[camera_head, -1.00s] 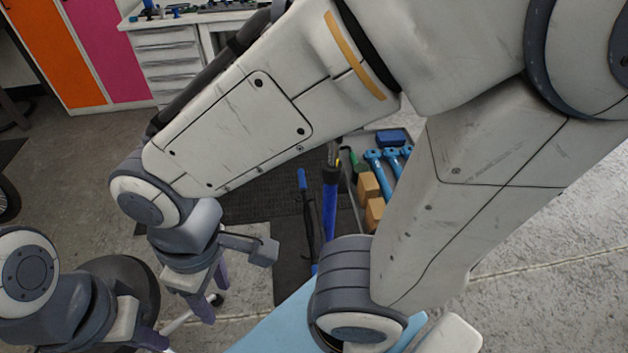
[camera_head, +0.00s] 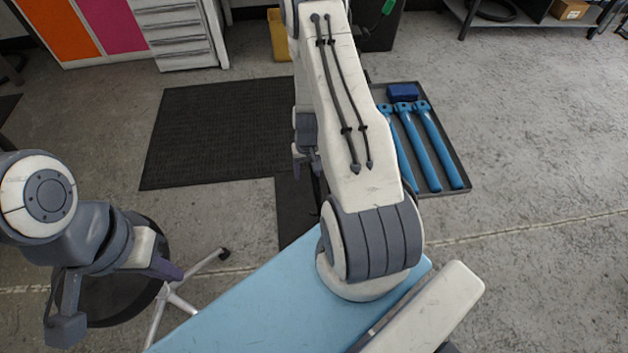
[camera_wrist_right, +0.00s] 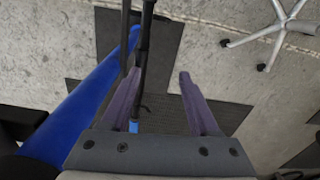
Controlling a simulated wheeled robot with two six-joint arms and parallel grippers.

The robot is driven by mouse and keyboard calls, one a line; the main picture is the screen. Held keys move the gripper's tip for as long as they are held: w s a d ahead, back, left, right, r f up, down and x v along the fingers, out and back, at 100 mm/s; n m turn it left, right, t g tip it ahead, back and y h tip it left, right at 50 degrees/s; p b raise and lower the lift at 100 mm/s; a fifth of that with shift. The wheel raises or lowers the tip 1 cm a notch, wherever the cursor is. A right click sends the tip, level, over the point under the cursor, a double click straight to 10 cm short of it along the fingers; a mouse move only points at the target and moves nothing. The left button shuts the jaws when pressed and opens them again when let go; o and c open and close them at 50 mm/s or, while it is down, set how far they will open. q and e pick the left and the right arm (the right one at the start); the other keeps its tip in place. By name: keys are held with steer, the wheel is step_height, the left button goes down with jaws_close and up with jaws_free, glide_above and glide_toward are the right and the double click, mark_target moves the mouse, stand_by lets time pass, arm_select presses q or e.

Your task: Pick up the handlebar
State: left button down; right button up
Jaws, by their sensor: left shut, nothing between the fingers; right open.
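What looks like the handlebar is a thin black bar (camera_wrist_right: 144,70) with a blue end near its bottom, in the right wrist view. It runs down beside the left-hand finger, on the inner side of the opening. My right gripper (camera_wrist_right: 160,75) is open, with purple fingers either side of a gap. Whether the bar touches a finger I cannot tell. In the head view my right arm hides most of this gripper and the bar. My left gripper (camera_head: 168,271) is shut and empty at the lower left, over the stool, far from the bar.
A large blue tube (camera_wrist_right: 85,105) slants along the left of the wrist view, close to the gripper. A tray (camera_head: 462,160) with several blue tubes lies right of my arm. A dark mat (camera_head: 215,135) and a wheeled stool (camera_head: 187,303) are at left.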

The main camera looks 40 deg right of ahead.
mark_target(315, 183)
steer(key=shift+m, duration=0.6)
steer(key=s+d+f+b, duration=0.1)
steer(key=f, duration=0.2)
steer(key=d+f+b, duration=0.1)
steer(key=f+b, duration=0.1)
steer(key=f, duration=0.1)
steer(key=s+d+f+b, duration=0.1)
steer(key=f, duration=0.2)
steer(key=shift+s+b, duration=0.35)
steer(key=f+b, duration=0.1)
steer(key=f, duration=0.1)
steer(key=f+b, duration=0.4)
steer(key=shift+w+a, duration=0.25)
steer(key=shift+r, duration=0.15)
steer(key=shift+c, duration=0.3)
jaws_close()
